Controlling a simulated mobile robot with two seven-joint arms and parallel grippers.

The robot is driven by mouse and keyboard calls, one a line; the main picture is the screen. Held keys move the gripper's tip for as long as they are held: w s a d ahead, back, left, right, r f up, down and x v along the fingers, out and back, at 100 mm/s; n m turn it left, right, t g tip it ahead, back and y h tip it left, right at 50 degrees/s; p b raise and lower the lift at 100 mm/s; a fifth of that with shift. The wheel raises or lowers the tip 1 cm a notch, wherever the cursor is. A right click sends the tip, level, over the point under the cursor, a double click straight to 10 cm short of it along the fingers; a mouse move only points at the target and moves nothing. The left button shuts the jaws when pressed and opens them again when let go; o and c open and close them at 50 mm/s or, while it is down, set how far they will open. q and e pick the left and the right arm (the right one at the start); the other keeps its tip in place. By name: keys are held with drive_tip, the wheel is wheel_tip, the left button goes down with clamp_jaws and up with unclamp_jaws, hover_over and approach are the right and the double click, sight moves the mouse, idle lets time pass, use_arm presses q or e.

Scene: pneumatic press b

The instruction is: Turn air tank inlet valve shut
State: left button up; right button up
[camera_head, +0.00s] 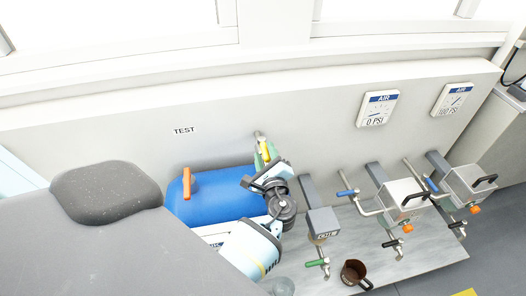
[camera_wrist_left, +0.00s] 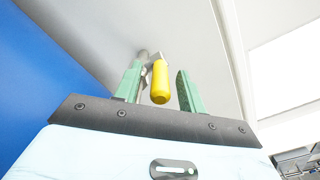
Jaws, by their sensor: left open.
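The blue air tank (camera_head: 225,195) lies on the bench against the wall, with an orange lever (camera_head: 187,183) on its left part. A valve with a yellow handle (camera_head: 264,151) stands behind the tank's right end, by the wall. My left gripper (camera_head: 267,160) is at this valve. In the left wrist view the yellow handle (camera_wrist_left: 160,83) shows between the two green fingertips of my left gripper (camera_wrist_left: 160,85), with gaps on both sides. The gripper is open. The blue tank (camera_wrist_left: 45,75) fills the left of that view. My right gripper is not in view.
Several valves with blue levers (camera_head: 347,193) and green levers (camera_head: 317,262) stand to the right. Two wall gauges read 0 PSI (camera_head: 377,108) and apparently 100 PSI (camera_head: 452,99). A brown cup (camera_head: 354,274) stands at the bench's front edge. A metal box (camera_head: 400,199) is behind it.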

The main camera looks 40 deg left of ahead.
use_arm(q)
drive_tip(key=shift+d+r, duration=0.1)
drive_tip(key=shift+c, duration=0.9)
clamp_jaws()
